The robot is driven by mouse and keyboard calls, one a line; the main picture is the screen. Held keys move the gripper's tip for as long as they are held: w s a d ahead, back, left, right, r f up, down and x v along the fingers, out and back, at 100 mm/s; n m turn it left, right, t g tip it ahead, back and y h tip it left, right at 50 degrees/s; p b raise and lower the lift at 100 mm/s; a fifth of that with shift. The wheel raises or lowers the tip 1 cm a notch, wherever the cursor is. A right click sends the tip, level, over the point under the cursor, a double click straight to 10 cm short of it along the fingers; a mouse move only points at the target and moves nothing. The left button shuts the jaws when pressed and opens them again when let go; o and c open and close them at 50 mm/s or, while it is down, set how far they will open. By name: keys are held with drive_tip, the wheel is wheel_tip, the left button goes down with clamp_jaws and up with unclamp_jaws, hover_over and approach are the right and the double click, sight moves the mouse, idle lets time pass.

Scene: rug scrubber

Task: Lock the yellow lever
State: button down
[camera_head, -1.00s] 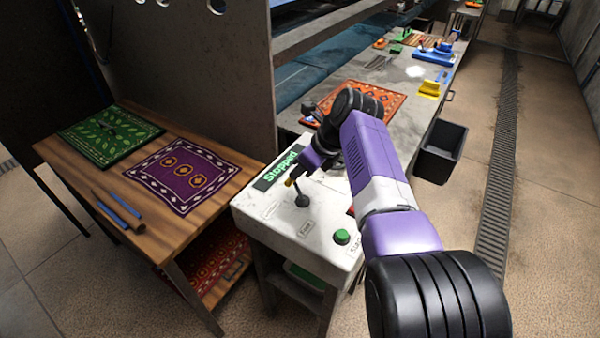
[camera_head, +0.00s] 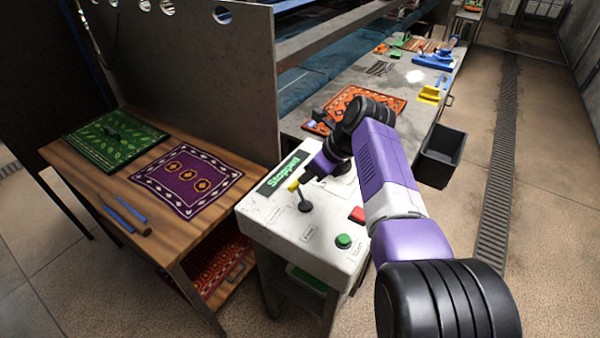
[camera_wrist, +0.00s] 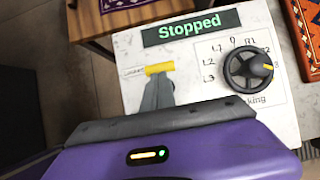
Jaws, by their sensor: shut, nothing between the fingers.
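The yellow lever (camera_head: 293,186) has a yellow grip on a dark stalk and stands on the white control panel (camera_head: 275,215). In the wrist view its yellow grip (camera_wrist: 159,69) lies crosswise beside a small label that seems to read "Unlocked" (camera_wrist: 133,72). My gripper (camera_head: 307,177) is just to the right of the grip in the head view. In the wrist view my gripper (camera_wrist: 158,80) is shut and empty, with its fingertips right at the grip. I cannot tell whether they touch it. The fingers hide the lever's lower part.
The panel's display (camera_wrist: 190,27) reads "Stopped". A black dial (camera_wrist: 247,70) is right of the lever in the wrist view. A green button (camera_head: 344,241) and a red button (camera_head: 357,214) are at the panel's front. A wooden table (camera_head: 90,160) with rugs stands left.

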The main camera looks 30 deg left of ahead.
drive_tip(key=d+r, duration=0.3)
drive_tip(key=r, duration=0.7)
drive_tip(key=shift+s+d+r, duration=0.15)
drive_tip(key=shift+r, duration=0.25)
